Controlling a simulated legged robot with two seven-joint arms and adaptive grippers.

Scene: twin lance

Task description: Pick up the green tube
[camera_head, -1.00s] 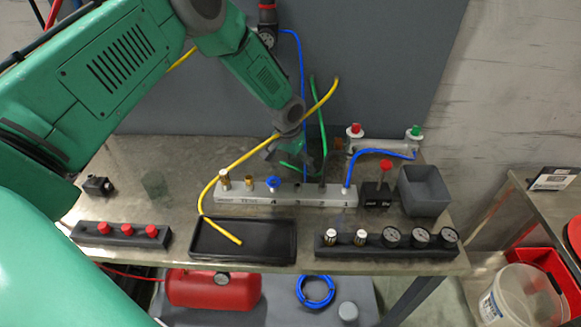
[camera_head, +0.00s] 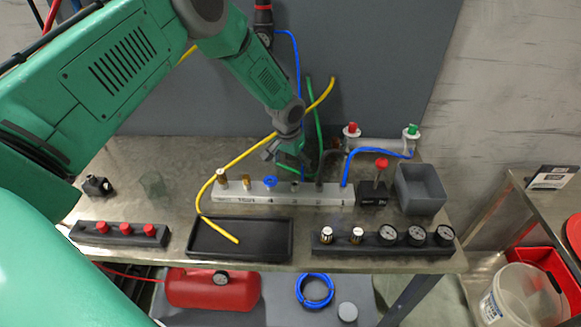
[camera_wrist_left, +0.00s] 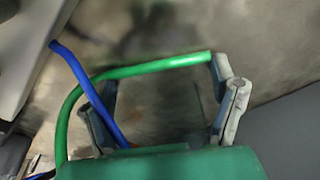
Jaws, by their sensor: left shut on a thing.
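The green tube (camera_head: 319,120) hangs from the back panel and curves down behind the numbered manifold block (camera_head: 290,197) toward my left gripper. My left gripper (camera_head: 272,154) is above and behind the block, shut on the green tube. In the left wrist view, the green tube (camera_wrist_left: 150,69) arches across to the fingers of the left gripper (camera_wrist_left: 165,95), its end at the right-hand finger. The exact contact is partly hidden. My right gripper is not in view.
A yellow tube (camera_head: 245,150) crosses beside the gripper into a black tray (camera_head: 240,252). A blue tube (camera_head: 372,152) rises from the block's right end. A grey bin (camera_head: 420,189) and a gauge block (camera_head: 385,250) stand to the right. Red-capped fittings (camera_head: 125,228) sit front left.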

